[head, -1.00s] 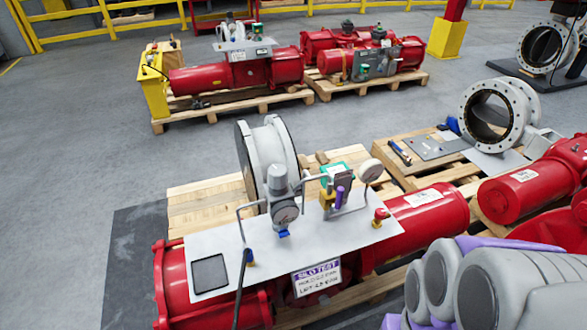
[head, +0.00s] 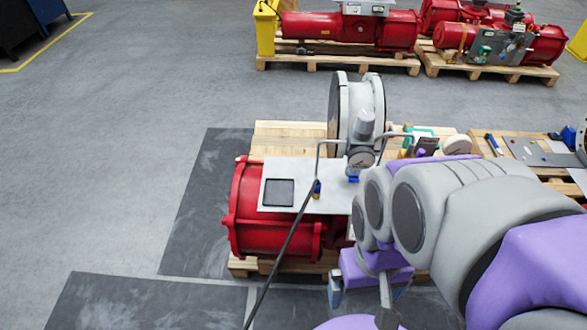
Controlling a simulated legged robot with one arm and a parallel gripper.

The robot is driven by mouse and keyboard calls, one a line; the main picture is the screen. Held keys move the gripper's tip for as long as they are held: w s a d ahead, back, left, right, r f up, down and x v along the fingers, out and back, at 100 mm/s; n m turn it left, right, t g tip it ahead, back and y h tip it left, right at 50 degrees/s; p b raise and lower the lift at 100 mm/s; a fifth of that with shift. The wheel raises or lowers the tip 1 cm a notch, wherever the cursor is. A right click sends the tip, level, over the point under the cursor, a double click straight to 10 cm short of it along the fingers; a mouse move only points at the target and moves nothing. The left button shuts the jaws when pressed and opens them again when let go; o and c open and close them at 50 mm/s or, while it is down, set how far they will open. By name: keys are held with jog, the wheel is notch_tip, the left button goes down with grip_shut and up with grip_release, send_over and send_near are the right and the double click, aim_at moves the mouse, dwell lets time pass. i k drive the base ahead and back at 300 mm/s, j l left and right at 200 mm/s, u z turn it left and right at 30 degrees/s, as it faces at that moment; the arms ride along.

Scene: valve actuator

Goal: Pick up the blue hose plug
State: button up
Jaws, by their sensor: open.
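A small blue piece with a yellow part (head: 317,189) stands on the grey plate (head: 292,169) of the red actuator (head: 250,222), at the upper end of a dark hose (head: 285,252). Another small blue piece (head: 353,179) sits under the round gauge (head: 360,159). I cannot tell for sure which of them is the hose plug. My gripper (head: 366,293) hangs in front of the actuator's near side, below and right of both blue pieces. Its fingers are apart and look empty. My arm hides the right part of the plate and actuator.
The actuator rests on a wooden pallet (head: 290,132). A big grey flanged valve (head: 358,105) stands behind the plate. More red actuators (head: 350,27) lie on pallets at the back. The floor at left is clear, with dark mats (head: 150,303).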

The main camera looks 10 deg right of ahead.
aim_at(317, 190)
jog(key=i+j+z, duration=0.15)
jog(key=j+z, duration=0.15)
jog(key=i+j+z, duration=0.1)
jog(key=j+z, duration=0.2)
jog(key=j, duration=0.2)
jog(key=j+z, duration=0.25)
jog(key=j, duration=0.2)
jog(key=i, duration=0.05)
